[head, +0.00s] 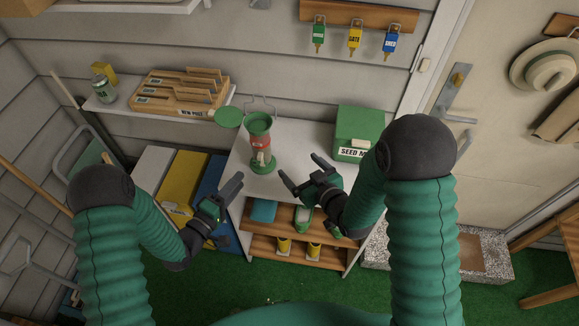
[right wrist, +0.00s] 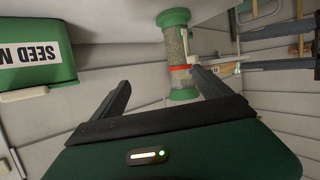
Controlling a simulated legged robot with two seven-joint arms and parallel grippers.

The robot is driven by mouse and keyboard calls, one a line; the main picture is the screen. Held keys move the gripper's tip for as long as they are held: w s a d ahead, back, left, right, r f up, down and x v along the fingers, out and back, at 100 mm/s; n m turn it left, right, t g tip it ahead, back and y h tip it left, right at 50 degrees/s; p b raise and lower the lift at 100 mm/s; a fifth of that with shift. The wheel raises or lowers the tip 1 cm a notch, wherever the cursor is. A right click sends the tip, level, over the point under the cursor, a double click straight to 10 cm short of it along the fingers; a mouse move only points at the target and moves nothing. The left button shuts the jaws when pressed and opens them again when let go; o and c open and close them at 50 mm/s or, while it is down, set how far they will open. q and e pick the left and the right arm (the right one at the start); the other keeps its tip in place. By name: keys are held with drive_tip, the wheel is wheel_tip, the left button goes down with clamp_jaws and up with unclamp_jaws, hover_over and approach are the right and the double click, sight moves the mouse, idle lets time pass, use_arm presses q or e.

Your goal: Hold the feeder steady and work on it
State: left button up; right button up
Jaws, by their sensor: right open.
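The feeder (head: 260,145) stands upright on the white table, with a green top, a red band and a green base. A round green lid (head: 228,117) shows beside its top, on the left. In the right wrist view the feeder (right wrist: 177,48) appears upside down beyond the fingers, its clear tube holding seed-like contents. My right gripper (head: 299,164) is open and empty, to the right of the feeder and apart from it. My left gripper (head: 232,187) is in front and left of the feeder, apart from it; its finger gap is unclear.
A green seed box (head: 357,134) stands at the white table's (head: 295,139) back right. A shelf (head: 115,108) holds a wooden sorter (head: 180,95) and a can (head: 103,88). Tagged keys (head: 355,38) hang above. Lower shelves (head: 265,250) hold small items. Bins stand left of the table.

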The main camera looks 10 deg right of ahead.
sight(259, 130)
drive_tip(key=w+a+t+y, duration=0.1)
drive_tip(key=w+a, duration=0.2)
drive_tip(key=w, duration=0.1)
drive_tip(key=w+a+r+t+y, duration=0.1)
drive_tip(key=w+a, duration=0.3)
drive_tip(key=w, duration=0.1)
drive_tip(key=w+a+r+y, duration=0.1)
drive_tip(key=w+a, duration=0.2)
drive_tip(key=w, duration=0.2)
drive_tip(key=shift+a+n+t, duration=0.3)
drive_tip(key=shift+t, duration=0.1)
drive_tip(key=c, duration=1.7)
